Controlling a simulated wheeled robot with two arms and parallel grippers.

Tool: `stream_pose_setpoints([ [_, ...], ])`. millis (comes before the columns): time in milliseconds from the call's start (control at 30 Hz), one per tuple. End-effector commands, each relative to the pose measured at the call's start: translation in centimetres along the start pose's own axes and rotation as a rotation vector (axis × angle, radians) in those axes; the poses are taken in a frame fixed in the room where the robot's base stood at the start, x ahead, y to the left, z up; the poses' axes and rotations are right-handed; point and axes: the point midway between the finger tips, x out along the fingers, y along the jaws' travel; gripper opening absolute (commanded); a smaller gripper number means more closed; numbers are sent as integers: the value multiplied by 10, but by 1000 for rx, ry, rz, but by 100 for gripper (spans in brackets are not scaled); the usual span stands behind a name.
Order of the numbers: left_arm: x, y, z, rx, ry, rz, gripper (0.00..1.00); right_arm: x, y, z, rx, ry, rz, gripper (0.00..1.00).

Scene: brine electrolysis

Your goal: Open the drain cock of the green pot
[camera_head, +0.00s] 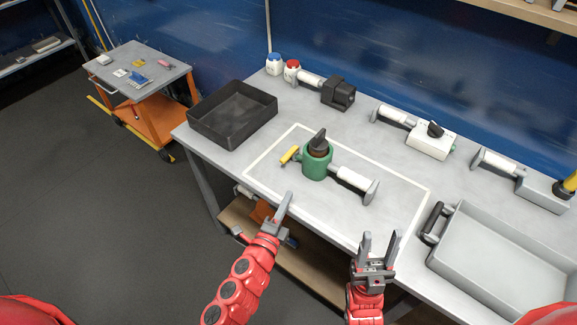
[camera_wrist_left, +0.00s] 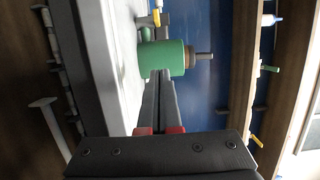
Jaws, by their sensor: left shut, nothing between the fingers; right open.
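The green pot (camera_head: 317,162) stands upright on the grey table inside a white outlined rectangle. It has a dark knob (camera_head: 318,139) on top and a white-gripped handle (camera_head: 353,181) to its right. A yellow lever, the drain cock (camera_head: 289,154), sticks out on its left side. My left gripper (camera_head: 286,203) is shut and empty, in front of the pot and apart from the lever in the head view. In the left wrist view its fingers point toward the green pot (camera_wrist_left: 163,59), with the yellow lever (camera_wrist_left: 156,17) above. My right gripper (camera_head: 379,245) is open and empty at the table's front edge.
A black tray (camera_head: 203,128) lies left of the pot. A grey tray (camera_head: 452,262) lies at the right. The table around the pot is clear.

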Motion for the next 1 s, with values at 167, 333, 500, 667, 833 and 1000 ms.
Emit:
stream_pose_setpoints([
  [167,0,0,0,-2,1,-1,0,0,0,0,0,0,0,50],
  [333,12,-3,0,-3,1,-3,0,4,0,-1,0,0,0,50],
  [500,42,-3,1,-6,-3,-2,0,11,0,-2,0,0,0,50],
  [667,74,-4,1,-7,-1,-5,0,14,1,-2,0,0,0,50],
  [833,105,-3,1,-7,0,-3,0,15,1,-2,0,0,0,50],
  [1000,107,-2,28,-4,-2,-1,0,23,1,-4,0,0,0,50],
])
